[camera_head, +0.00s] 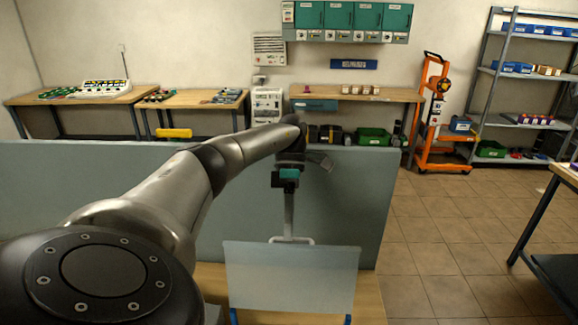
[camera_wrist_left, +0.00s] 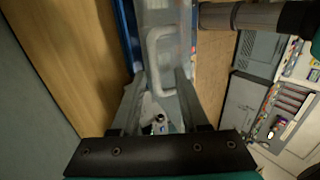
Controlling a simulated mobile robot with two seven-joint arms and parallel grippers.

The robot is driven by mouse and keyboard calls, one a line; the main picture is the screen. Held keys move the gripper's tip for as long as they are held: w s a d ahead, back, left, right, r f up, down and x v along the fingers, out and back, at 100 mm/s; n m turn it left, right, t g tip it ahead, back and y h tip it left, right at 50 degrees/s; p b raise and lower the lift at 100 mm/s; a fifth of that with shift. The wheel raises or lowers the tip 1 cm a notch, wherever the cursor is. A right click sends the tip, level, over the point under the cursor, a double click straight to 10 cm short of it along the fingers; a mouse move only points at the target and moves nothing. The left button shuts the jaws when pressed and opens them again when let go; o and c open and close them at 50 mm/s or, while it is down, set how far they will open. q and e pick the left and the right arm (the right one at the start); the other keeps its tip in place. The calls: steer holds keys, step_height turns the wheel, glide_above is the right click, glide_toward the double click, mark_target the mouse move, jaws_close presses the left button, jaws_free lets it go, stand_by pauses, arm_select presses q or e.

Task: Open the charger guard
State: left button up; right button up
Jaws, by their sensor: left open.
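The charger guard (camera_head: 290,283) is a translucent pale panel on the wooden bench in the head view, standing at the bottom middle. A light loop handle (camera_head: 291,240) shows at its top edge. My left gripper (camera_head: 288,232) reaches down with its fingers at that handle. In the left wrist view the handle (camera_wrist_left: 153,52) lies just beyond the fingertips of my left gripper (camera_wrist_left: 160,76). The two fingers are apart, and the handle is not visibly clamped. Whether they touch it, I cannot tell. What is behind the guard is blurred. My right gripper is not in view.
A grey-green partition (camera_head: 345,190) stands behind the guard. Bare wooden bench top (camera_head: 368,298) shows beside the guard. Farther back are wall benches (camera_head: 375,94), an orange cart (camera_head: 437,125) and a shelf rack (camera_head: 520,75). The tiled floor (camera_head: 430,220) at right is clear.

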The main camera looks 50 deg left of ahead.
arm_select(q)
steer(key=shift+p+v, duration=1.35)
steer(key=shift+v, duration=1.45)
